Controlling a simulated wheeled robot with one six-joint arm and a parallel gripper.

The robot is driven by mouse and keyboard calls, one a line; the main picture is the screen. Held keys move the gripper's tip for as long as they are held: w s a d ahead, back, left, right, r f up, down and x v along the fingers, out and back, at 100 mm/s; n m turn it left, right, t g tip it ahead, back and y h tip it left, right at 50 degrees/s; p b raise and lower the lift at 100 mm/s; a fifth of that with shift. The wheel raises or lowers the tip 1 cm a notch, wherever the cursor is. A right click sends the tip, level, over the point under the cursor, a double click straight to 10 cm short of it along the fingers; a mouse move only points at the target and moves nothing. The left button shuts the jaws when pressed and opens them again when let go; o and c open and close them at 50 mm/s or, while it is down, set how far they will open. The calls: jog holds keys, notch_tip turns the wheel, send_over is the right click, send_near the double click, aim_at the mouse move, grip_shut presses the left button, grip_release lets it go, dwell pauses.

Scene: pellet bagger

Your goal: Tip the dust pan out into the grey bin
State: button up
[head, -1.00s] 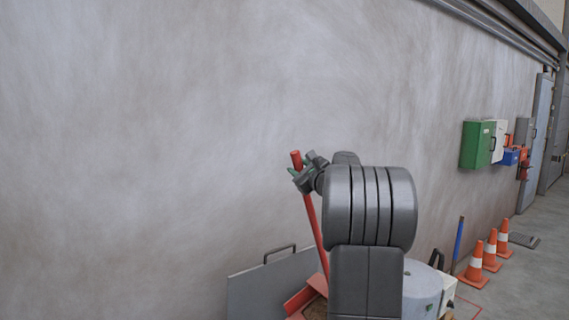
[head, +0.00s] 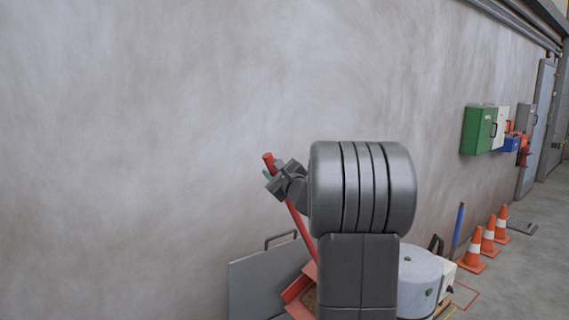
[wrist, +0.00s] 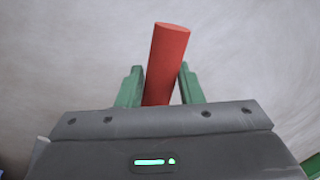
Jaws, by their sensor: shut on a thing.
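The dust pan (head: 298,288) is red, with a long red handle that leans up to the left. Brown material shows inside the pan at the bottom of the head view; my arm hides its right part. My gripper (head: 271,178) is shut on the handle near its top end, in front of the wall. In the wrist view, the red handle (wrist: 166,60) stands between the two green fingers of my gripper (wrist: 160,88). I cannot make out the grey bin for certain in either view.
A grey panel (head: 262,285) with a handle stands against the wall, left of the pan. A pale round drum (head: 418,275) and a white box are right of my arm. Orange cones (head: 474,250) and a blue pole (head: 457,228) stand farther right, with open floor beyond.

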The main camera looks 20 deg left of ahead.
jog(key=shift+o, duration=0.2)
jog(key=s+a+f+n+b, duration=0.1)
jog(key=s+a+f+n, duration=0.1)
jog(key=s+a+f, duration=0.3)
jog(key=s+a+f+n+y+b, duration=0.1)
jog(key=s+a+f, duration=0.4)
jog(key=s, duration=0.5)
jog(key=shift+s+a+f+n+b, duration=0.25)
jog(key=shift+a+n+b, duration=0.15)
jog(key=shift+a+b, duration=0.55)
jog(key=shift+o, duration=0.2)
jog(key=shift+s+a+f, duration=0.15)
jog(key=shift+s+a, duration=0.4)
